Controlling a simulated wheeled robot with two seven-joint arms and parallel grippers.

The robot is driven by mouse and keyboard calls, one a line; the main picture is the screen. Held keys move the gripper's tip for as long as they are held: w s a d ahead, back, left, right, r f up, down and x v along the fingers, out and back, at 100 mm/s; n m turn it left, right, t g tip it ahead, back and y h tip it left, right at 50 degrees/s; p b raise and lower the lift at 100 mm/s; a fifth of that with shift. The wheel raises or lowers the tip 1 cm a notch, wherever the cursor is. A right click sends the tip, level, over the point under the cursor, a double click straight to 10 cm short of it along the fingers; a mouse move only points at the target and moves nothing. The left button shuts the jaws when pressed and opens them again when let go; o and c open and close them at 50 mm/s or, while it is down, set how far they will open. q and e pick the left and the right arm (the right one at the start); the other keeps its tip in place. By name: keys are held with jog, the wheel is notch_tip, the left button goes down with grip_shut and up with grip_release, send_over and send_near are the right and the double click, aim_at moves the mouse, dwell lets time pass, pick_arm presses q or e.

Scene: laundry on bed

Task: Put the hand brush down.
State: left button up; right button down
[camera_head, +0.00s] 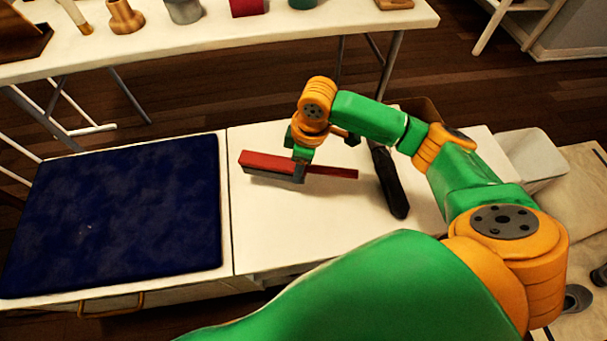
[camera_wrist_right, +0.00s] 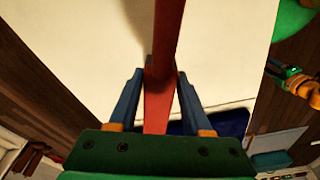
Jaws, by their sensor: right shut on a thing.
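The red hand brush (camera_head: 262,161) is over the white worktop, its long block to the left and its thin handle to the right. My right gripper (camera_head: 301,170) comes down from above and is shut on the brush. In the right wrist view the red brush (camera_wrist_right: 158,95) passes between the two blue fingers of my right gripper (camera_wrist_right: 160,85). The brush is low over the white top; I cannot tell whether it touches it.
A dark blue pad (camera_head: 120,215) covers the left part of the worktop (camera_head: 310,225). A long black object (camera_head: 388,180) lies right of the brush. A white bin (camera_head: 532,160) stands farther right. A long table (camera_head: 230,38) with several items runs behind. The white top in front of the brush is clear.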

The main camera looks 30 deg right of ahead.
jog(key=shift+w+d+f, duration=0.2)
jog(key=shift+d+f, duration=0.1)
jog(key=shift+f, duration=0.2)
jog(key=shift+w+d+f, duration=0.2)
jog(key=shift+d+f, duration=0.05)
jog(key=shift+f, duration=0.2)
notch_tip(320, 180, down, 3)
jog(key=shift+d+f+b, duration=0.1)
jog(key=shift+b, duration=0.95)
pick_arm(q)
jog(key=shift+w+a+f, duration=0.9)
jog(key=shift+f, duration=0.1)
pick_arm(e)
jog(key=shift+c, duration=1.7)
grip_release()
pick_arm(q)
jog(key=shift+d, duration=0.35)
